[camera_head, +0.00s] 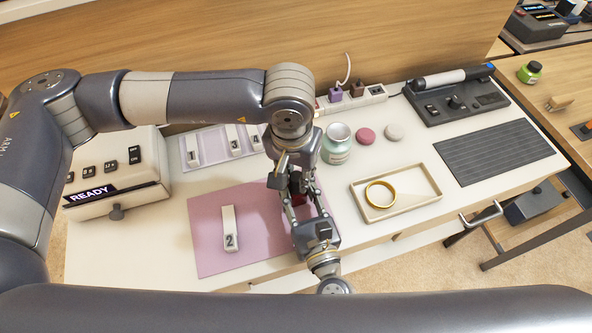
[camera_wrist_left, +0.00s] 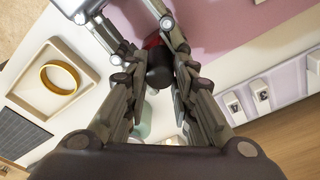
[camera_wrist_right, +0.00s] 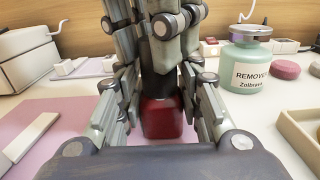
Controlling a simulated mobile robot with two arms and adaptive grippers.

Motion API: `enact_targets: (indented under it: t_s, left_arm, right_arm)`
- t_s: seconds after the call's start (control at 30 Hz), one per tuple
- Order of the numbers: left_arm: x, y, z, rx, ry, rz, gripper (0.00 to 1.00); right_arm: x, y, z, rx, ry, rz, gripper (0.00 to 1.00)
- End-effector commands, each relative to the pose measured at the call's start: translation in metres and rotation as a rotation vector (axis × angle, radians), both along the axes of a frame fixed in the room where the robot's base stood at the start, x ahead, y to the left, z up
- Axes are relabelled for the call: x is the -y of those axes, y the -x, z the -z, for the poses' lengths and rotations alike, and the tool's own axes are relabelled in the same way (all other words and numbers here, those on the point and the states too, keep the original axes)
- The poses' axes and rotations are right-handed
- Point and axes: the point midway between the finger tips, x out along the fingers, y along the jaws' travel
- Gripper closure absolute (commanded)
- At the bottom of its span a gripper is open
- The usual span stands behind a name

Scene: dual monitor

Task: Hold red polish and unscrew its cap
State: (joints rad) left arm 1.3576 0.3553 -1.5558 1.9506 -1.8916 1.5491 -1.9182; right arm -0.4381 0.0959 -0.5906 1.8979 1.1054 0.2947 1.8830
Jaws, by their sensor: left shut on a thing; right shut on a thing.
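The red polish bottle (camera_wrist_right: 162,118) stands upright over the pink mat (camera_head: 200,214), with its tall black cap (camera_wrist_right: 160,62) on top. In the left wrist view the cap (camera_wrist_left: 158,72) shows between the fingers, with a bit of red beyond it. My left gripper (camera_head: 297,178) comes from above and is shut on the cap. My right gripper (camera_head: 307,212) comes from the front and is shut on the red bottle, a finger on either side. In the head view the grippers hide most of the bottle. I cannot tell whether the cap has turned or whether the bottle touches the mat.
A remover jar (camera_head: 336,145) stands close behind right. A pink round lid (camera_head: 365,135) and a tray (camera_head: 432,190) with a gold ring (camera_head: 380,194) lie to the right. A white block marked 2 (camera_head: 229,228) lies left on the mat. A READY box (camera_head: 115,172) stands farther left.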

Motion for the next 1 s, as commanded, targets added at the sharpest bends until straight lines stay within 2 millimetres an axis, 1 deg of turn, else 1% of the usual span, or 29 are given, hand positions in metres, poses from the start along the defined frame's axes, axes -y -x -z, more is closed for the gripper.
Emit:
enact_targets:
  t_s: [0.57, 1.0]
  left_arm:
    - [0.0028, 0.0003, -0.0005, -0.002, -0.001, -1.010, 1.00]
    - [0.0031, -0.0015, -0.0009, -0.002, -0.001, -1.843, 1.00]
  right_arm:
    - [0.0002, -0.0001, 0.0001, 0.000, 0.001, 0.000, 1.00]
    - [0.0002, -0.0001, 0.0002, 0.000, 0.001, 0.000, 1.00]
